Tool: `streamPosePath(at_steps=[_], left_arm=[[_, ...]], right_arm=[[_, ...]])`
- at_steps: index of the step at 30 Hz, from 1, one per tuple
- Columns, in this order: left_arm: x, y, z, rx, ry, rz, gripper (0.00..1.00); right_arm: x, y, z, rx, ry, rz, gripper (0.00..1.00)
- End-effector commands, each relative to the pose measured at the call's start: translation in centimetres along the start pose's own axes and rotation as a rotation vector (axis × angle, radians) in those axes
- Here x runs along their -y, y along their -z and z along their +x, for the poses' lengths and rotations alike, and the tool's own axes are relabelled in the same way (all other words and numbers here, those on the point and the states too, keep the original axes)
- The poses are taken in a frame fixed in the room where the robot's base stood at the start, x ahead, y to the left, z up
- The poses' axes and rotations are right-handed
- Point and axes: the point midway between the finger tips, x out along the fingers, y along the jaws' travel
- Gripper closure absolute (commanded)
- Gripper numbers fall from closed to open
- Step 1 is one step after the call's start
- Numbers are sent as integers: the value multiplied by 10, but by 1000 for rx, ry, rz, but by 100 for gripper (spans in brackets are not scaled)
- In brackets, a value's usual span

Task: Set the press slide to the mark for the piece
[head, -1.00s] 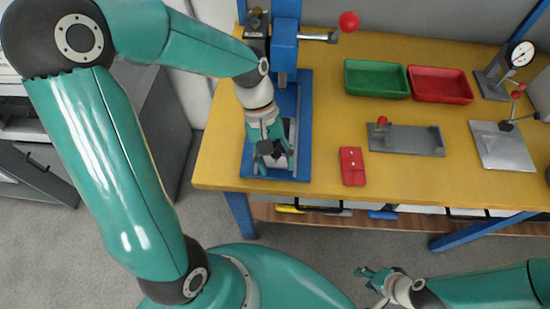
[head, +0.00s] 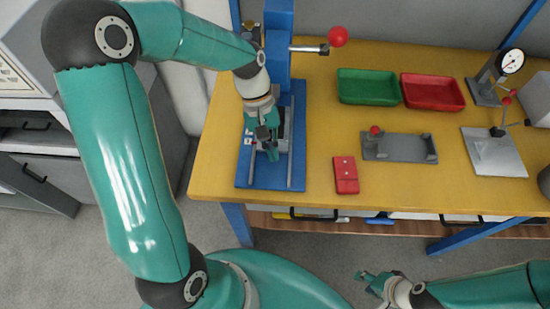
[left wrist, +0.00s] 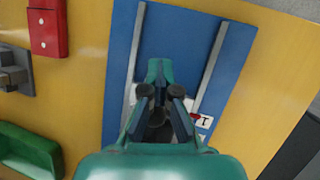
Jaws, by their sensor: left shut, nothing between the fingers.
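The press has a blue base plate (head: 245,178) with two grey rails and a blue column (head: 278,45). The grey press slide (head: 286,141) lies between the rails and is partly hidden by my left gripper (head: 269,152). My left gripper is shut, with nothing between its fingers, and is low over the slide; whether it touches it I cannot tell. In the left wrist view the shut fingers (left wrist: 160,75) are between the rails, beside a white label (left wrist: 202,121) with a red mark. My right gripper (head: 370,280) is in front of the table, its jaw state unclear.
A lever with a red knob (head: 338,37) sticks out right of the column. A red block (head: 345,174), a grey fixture (head: 400,148), green (head: 368,87) and red (head: 432,92) trays and a dial gauge (head: 511,61) stand to the right on the yellow table.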

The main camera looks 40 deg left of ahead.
Motion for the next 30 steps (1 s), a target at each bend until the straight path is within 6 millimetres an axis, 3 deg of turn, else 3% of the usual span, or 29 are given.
streamPosePath(at_steps=[1, 9, 22, 30], left_arm=[[1, -1, 1, 1, 0, -2, 94], [-4, -1, 2, 1, -1, 7, 49], [-5, -1, -6, -2, -4, 7, 49], [-5, 1, -50, -5, -5, 6, 49]], right_arm=[[0, 0, 2, 0, 0, 0, 60], [0, 0, 2, 1, 0, 0, 60], [0, 0, 1, 1, 0, 0, 60], [0, 0, 1, 1, 0, 0, 60]])
